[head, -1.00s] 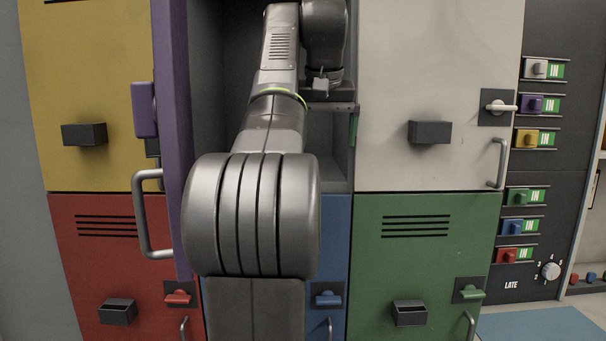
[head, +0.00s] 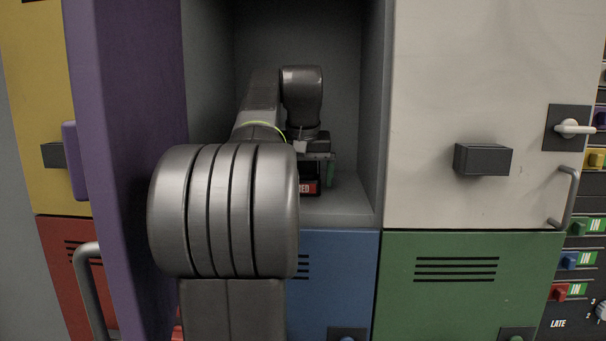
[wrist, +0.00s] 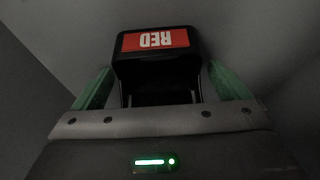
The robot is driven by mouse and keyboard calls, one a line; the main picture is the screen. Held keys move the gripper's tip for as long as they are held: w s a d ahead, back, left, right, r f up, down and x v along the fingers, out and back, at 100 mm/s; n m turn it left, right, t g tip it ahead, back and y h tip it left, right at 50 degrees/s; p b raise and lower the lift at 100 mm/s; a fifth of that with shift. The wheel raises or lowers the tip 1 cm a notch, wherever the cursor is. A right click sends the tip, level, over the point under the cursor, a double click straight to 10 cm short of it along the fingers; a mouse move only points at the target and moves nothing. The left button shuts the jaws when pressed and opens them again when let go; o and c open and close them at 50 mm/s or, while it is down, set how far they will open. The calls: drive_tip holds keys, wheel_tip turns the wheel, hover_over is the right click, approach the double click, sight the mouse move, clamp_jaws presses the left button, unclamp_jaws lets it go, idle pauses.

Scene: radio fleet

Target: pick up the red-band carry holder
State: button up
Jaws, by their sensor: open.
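The red-band carry holder (wrist: 157,62) is a black holder with a red band lettered RED, upside down in the wrist view. In the head view its red band (head: 309,187) shows low inside the open purple-door locker, mostly hidden behind my arm. My gripper (wrist: 160,88) is open, with a green finger on each side of the holder in the wrist view. The fingers look apart from its sides. In the head view one green finger (head: 331,170) shows to the right of the holder.
The open purple door (head: 125,150) stands to the left of my arm. The locker's right wall (head: 373,110) and floor (head: 350,203) bound the space around my gripper. A closed white door (head: 480,70) is on the right, with blue (head: 335,285) and green (head: 460,300) doors below.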

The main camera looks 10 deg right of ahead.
drive_tip(key=shift+w+f, duration=0.15)
drive_tip(key=shift+f, duration=0.1)
drive_tip(key=c, duration=1.1)
drive_tip(key=shift+o, duration=0.2)
drive_tip(key=shift+r, duration=0.1)
